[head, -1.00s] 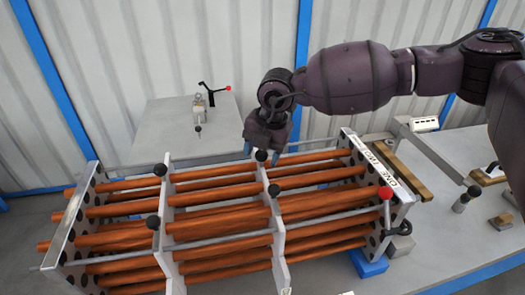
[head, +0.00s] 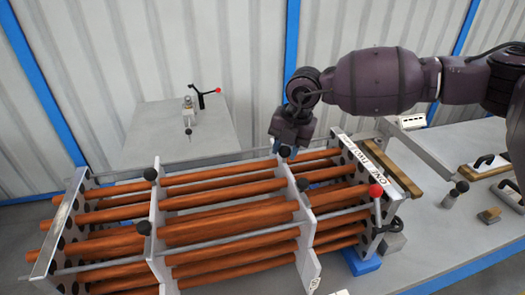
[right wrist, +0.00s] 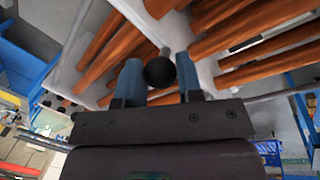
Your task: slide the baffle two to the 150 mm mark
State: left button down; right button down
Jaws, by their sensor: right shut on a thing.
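A rack of orange-brown tubes (head: 225,218) runs between two end plates. Two pale baffle plates stand across the tubes, each with black knobs. My right gripper (head: 285,147) is shut on the top black knob of the right-hand baffle (head: 301,215). In the right wrist view the blue fingers (right wrist: 159,78) stand either side of this round black knob (right wrist: 160,72). The left-hand baffle (head: 157,235) stands apart, nearer the left end plate (head: 58,225). I cannot read a 150 mm mark or a scale. My left gripper is out of view.
The right end plate (head: 375,165) carries lettering, and a red-knobbed lever (head: 376,191) stands by it. A blue block (head: 360,262) sits below. A clamp fixture (head: 190,112) stands on the grey table behind. Handled tools (head: 490,163) lie at the right.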

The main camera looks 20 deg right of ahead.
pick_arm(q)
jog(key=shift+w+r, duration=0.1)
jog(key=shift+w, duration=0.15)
pick_arm(e)
jog(key=d, duration=0.7)
jog(key=shift+d+r, duration=0.1)
jog(key=c, duration=1.2)
grip_release()
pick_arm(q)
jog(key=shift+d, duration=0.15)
pick_arm(e)
jog(key=o, duration=0.4)
jog(key=shift+d, duration=0.15)
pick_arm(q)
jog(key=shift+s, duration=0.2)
